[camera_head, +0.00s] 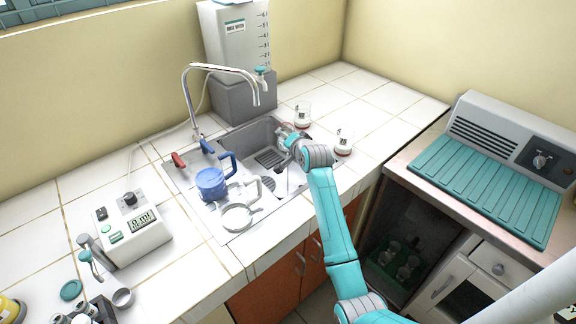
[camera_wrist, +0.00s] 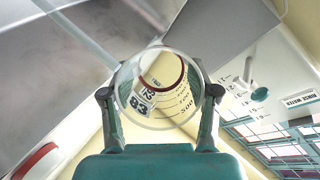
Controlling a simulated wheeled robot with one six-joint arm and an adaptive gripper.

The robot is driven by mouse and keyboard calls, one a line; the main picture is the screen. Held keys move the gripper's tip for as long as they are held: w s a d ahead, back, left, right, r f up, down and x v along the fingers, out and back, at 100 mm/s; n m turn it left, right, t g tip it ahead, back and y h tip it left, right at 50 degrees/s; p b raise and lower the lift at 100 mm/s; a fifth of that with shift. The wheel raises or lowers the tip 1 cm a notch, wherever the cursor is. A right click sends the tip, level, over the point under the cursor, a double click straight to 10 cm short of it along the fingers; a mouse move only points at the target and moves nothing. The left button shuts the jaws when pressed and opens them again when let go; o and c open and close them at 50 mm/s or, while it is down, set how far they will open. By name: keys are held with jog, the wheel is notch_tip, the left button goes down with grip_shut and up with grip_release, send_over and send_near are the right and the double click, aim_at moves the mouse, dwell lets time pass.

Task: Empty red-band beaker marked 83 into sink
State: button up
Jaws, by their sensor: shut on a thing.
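The red-band beaker marked 83 (camera_wrist: 146,100) is clear glass with black graduations, and it sits between the two fingers in the wrist view. My gripper (camera_wrist: 158,95) is shut on it. In the head view my gripper (camera_head: 294,141) is over the right part of the grey sink (camera_head: 252,137). The beaker (camera_head: 284,131) shows there only in part, at the gripper's far side, and looks tilted. I cannot make out any liquid in it or falling from it.
Two other red-banded beakers stand on the tiled counter, one behind the sink (camera_head: 302,115) and one right of my gripper (camera_head: 343,142). A blue jug (camera_head: 212,183) stands left of the basin. The tap (camera_head: 222,69) arches over the sink, before a water tank (camera_head: 237,42).

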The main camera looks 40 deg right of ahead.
jog(key=shift+s+a+r+t+h, duration=0.2)
jog(key=shift+t+h, duration=0.1)
jog(key=shift+t, duration=0.3)
dwell(0.6)
jog(key=shift+d+r, duration=0.1)
jog(key=shift+d, duration=0.1)
jog(key=shift+w+g, duration=0.15)
jog(key=shift+g, duration=0.25)
jog(key=shift+w+d+f+g+y, duration=0.2)
jog(key=shift+d+f+g+y, duration=0.1)
jog(key=shift+g+y, duration=0.3)
jog(key=shift+w+d+f+g, duration=0.15)
jog(key=shift+w+f+g, duration=0.15)
jog(key=shift+w, duration=0.1)
